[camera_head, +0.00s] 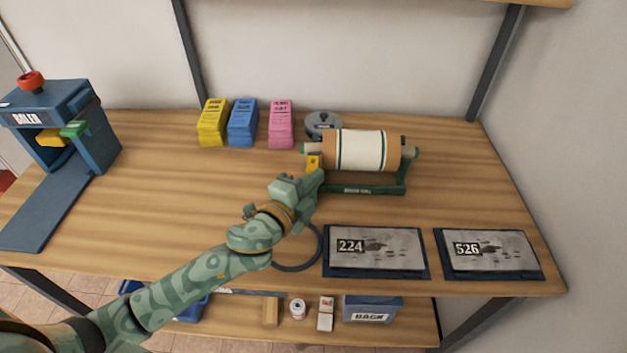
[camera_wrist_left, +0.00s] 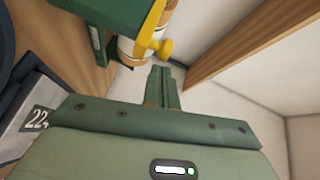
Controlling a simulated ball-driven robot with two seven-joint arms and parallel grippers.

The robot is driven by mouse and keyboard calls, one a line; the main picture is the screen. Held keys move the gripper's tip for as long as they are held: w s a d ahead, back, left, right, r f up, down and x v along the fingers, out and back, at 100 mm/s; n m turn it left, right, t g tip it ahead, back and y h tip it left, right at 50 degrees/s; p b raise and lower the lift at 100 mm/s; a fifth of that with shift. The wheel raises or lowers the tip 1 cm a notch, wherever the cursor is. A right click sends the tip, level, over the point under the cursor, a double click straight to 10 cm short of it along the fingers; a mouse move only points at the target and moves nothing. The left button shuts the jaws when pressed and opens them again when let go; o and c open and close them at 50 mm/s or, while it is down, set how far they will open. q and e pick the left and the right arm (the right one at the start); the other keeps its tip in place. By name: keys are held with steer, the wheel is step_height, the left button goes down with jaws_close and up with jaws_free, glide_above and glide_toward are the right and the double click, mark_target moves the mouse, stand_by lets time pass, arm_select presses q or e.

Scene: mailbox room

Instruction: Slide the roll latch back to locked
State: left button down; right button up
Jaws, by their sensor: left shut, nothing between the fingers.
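The roll (camera_head: 362,150), tan with a white middle band, lies across a green holder (camera_head: 362,190) toward the back right of the table. The yellow latch (camera_head: 314,162) is at the holder's left end. In the left wrist view the latch shows as a yellow plate with a round knob (camera_wrist_left: 164,48). My left gripper (camera_head: 314,178) is just in front of and below the latch, shut and empty. In the left wrist view its closed fingertips (camera_wrist_left: 161,72) are close below the knob; whether they touch it I cannot tell. My right gripper is out of view.
Yellow, blue and pink card stacks (camera_head: 281,124) and a grey round object (camera_head: 322,124) stand behind. Plates 224 (camera_head: 374,250) and 526 (camera_head: 489,252) lie at the front right. A blue press (camera_head: 60,130) stands left. The left middle of the table is clear.

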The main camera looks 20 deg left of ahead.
mark_target(315, 162)
arm_select(q)
steer(key=w, duration=0.2)
steer(key=w+a, duration=0.1)
steer(key=w, duration=0.2)
steer(key=w+a, duration=0.1)
steer(key=w, duration=0.2)
steer(key=shift+w+a, duration=0.1)
steer(key=shift+a, duration=0.05)
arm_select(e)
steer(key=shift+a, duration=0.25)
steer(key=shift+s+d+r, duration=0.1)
